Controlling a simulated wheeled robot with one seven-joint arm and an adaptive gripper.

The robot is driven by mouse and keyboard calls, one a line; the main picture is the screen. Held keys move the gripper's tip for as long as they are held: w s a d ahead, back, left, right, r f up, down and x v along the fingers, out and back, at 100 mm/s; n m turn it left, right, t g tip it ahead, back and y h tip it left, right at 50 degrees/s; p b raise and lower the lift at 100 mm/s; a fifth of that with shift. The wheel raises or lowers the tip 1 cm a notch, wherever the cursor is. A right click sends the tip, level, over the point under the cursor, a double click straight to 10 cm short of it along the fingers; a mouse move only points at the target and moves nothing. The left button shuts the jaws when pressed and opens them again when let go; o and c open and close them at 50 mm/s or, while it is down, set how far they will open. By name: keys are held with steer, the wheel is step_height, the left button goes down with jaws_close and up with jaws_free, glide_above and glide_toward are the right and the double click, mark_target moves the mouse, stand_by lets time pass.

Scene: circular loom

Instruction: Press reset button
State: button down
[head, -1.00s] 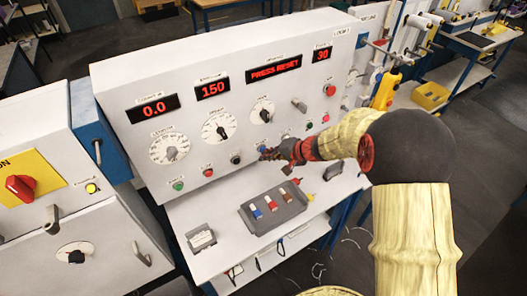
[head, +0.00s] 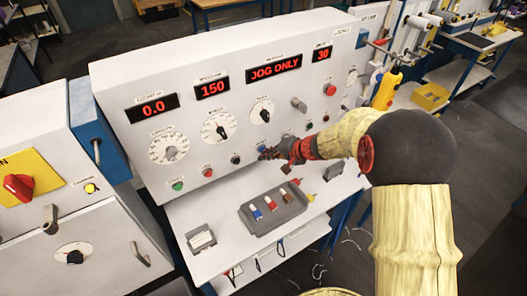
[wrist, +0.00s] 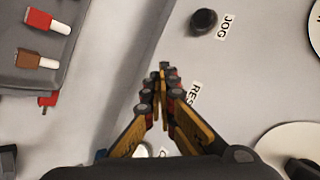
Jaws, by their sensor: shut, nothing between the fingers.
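The control panel (head: 110,70) is a pale sloped face with red displays; one display (head: 273,69) reads "JOG ONLY". My gripper (head: 268,153) is shut and empty, its tips at the lower row of buttons. A bit of blue, likely the reset button (head: 262,147), shows right by the fingertips. In the wrist view the closed gripper (wrist: 163,70) covers the place beside a partly hidden label (wrist: 193,94) reading "RES". The button itself is hidden there, so I cannot tell whether the tips touch it.
A black jog button (wrist: 204,21) sits beside the reset label. Red (head: 207,173) and green (head: 178,185) buttons lie further left. A grey tray (head: 275,217) with coloured pieces stands on the shelf below. A red button (head: 330,89) is at upper right.

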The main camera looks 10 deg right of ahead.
steer(key=shift+s+d+b, duration=0.3)
steer(key=shift+s+b, duration=0.2)
steer(key=shift+s, duration=0.25)
steer(key=s, duration=0.1)
steer(key=s+d+b, duration=0.1)
steer(key=s, duration=0.1)
steer(key=s+b, duration=0.1)
steer(key=shift+s+d, duration=0.25)
steer(key=shift+s, duration=0.15)
stand_by(1.0)
